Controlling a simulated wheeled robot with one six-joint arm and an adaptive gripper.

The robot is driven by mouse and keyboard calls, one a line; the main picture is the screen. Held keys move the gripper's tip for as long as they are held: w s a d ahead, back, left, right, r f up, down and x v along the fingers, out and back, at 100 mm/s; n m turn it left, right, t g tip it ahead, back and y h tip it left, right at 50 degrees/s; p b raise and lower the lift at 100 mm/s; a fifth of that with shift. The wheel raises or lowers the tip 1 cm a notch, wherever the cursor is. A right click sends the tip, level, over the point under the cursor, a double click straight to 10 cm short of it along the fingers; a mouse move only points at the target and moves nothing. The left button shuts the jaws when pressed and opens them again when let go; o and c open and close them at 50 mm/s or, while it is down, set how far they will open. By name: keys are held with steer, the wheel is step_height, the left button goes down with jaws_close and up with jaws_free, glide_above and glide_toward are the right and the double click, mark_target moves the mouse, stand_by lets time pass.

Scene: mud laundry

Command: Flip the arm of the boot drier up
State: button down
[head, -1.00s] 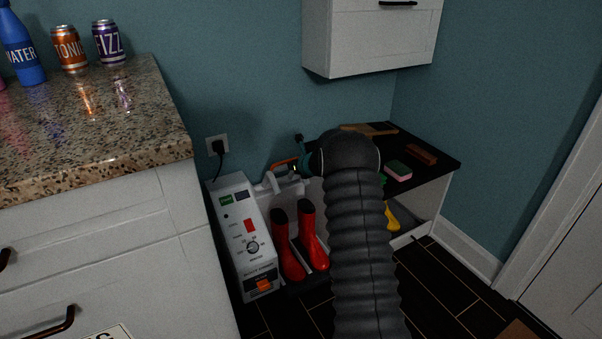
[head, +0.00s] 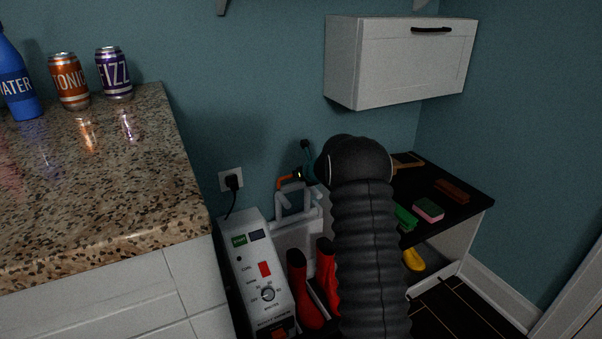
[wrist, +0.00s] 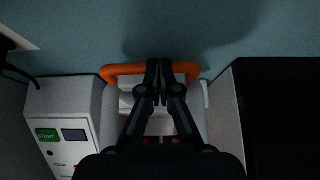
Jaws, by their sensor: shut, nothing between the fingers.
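The boot drier (head: 250,262) is a white machine with a control panel, standing on the floor against the wall. Its arm has grey tubes (head: 283,207) and an orange bar (head: 287,181) at the top. The bar stands near the wall, above the drier's back. In the wrist view the orange bar (wrist: 122,72) runs crosswise behind my fingertips. My gripper (wrist: 159,66) is shut and empty, overlapping the bar's middle; I cannot tell whether it touches. In the head view my own arm hides most of the gripper.
Red boots (head: 302,290) stand at the drier. A granite counter (head: 100,190) with cans and a bottle is at left. A black bench (head: 455,207) with brushes and a sponge (head: 428,209) is at right. A white wall cabinet (head: 400,65) hangs above.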

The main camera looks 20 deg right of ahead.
steer(key=shift+w+a+r, duration=0.35)
steer(key=shift+w+r, duration=0.15)
steer(key=shift+r, duration=0.05)
steer(key=shift+f, duration=0.1)
steer(key=s+f+b, duration=0.2)
steer(key=s+b, duration=0.2)
step_height(320, 180, up, 11)
steer(key=w+d+p, duration=0.1)
steer(key=p, duration=0.4)
steer(key=shift+f, duration=0.1)
